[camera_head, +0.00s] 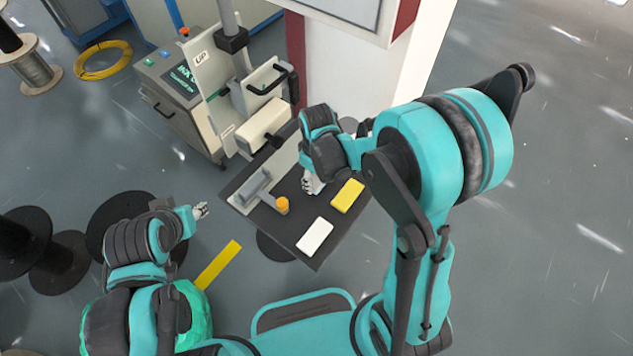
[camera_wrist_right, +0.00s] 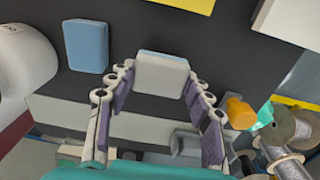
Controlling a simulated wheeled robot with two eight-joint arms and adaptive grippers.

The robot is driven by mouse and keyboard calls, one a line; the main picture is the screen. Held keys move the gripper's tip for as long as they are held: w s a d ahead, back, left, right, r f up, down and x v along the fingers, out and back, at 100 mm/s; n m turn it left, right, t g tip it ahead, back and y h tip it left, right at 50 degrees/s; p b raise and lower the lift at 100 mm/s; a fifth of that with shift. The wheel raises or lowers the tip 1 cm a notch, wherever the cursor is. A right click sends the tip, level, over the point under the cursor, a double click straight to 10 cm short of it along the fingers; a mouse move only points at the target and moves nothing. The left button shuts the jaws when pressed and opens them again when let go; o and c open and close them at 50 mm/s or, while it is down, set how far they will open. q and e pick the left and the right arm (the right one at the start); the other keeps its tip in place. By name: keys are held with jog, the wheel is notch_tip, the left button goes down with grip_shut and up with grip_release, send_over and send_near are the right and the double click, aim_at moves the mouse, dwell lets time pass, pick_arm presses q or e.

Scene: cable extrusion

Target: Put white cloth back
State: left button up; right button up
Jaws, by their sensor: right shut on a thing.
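My right gripper (camera_head: 309,185) is over the dark tabletop (camera_head: 285,222) in the head view, pointing down. In the right wrist view the right gripper (camera_wrist_right: 160,90) has its two fingers on either side of a white, block-shaped cloth (camera_wrist_right: 162,75) with a pale blue edge, and is shut on it. In the head view the right hand mostly hides this cloth. Another flat white piece (camera_head: 315,236) lies near the table's front corner. My left gripper (camera_head: 201,210) is off the table's left side, apart from everything; its fingers are too small to read.
A yellow block (camera_head: 347,196) lies right of the right gripper. A blue-topped block (camera_wrist_right: 86,46) lies beside the held cloth in the wrist view. An orange-capped item (camera_head: 282,205) and a grey fixture (camera_head: 255,187) stand at the table's left. A machine (camera_head: 263,125) stands behind.

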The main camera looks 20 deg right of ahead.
notch_tip(320, 180, down, 2)
jog(key=shift+f, duration=0.1)
jog(key=o, duration=1)
